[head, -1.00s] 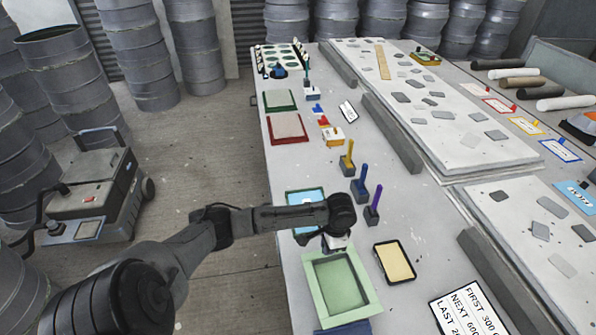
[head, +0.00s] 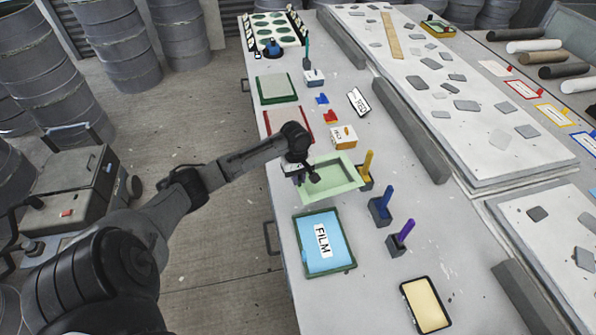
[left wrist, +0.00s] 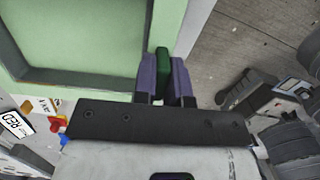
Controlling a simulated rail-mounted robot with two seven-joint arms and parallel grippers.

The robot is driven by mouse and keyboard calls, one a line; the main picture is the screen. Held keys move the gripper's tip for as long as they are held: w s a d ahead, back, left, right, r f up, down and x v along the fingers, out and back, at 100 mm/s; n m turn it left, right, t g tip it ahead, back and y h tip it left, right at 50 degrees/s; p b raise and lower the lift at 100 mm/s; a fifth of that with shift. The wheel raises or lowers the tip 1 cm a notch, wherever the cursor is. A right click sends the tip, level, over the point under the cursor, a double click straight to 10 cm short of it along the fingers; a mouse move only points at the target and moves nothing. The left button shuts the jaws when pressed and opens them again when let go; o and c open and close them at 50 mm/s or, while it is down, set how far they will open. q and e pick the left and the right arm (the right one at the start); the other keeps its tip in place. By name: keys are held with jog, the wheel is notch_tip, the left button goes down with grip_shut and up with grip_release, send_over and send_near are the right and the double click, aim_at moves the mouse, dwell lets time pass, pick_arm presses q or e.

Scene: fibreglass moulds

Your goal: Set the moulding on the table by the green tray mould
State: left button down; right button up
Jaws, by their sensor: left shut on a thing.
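The moulding (head: 335,176) is a pale green shallow tray with a wide flat rim. My left gripper (head: 297,172) is shut on its left edge and holds it above the table (head: 300,197), partly over the yellow-handled block. In the left wrist view the moulding (left wrist: 80,85) fills the upper left, and the purple-grey fingers (left wrist: 163,72) close on a dark green piece at its edge. My right gripper is out of view.
The red tray mould (head: 270,125) is partly hidden behind my left wrist. Blue, red and yellow small items (head: 343,137) stand right of the moulds. A FILM tray (head: 323,243) lies nearer. Handled blocks (head: 380,208) stand to the right. A dark grey bar (head: 404,137) edges the raised slab.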

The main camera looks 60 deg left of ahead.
pick_arm(q)
jog(key=shift+w+a+n, duration=0.1)
jog(key=shift+w+n, duration=0.05)
jog(key=shift+n, duration=0.85)
jog(key=n, duration=0.2)
jog(key=d+n, duration=0.1)
jog(key=shift+w+f+n+t, duration=0.1)
jog(key=shift+w+n+t, duration=0.05)
jog(key=shift+n+t, duration=0.25)
jog(key=shift+a+n, duration=0.2)
jog(key=shift+n, duration=0.4)
jog(key=shift+f, duration=0.2)
jog(key=shift+n, duration=0.3)
jog(key=shift+f+b, duration=0.9)
jog(key=shift+f, duration=3.9)
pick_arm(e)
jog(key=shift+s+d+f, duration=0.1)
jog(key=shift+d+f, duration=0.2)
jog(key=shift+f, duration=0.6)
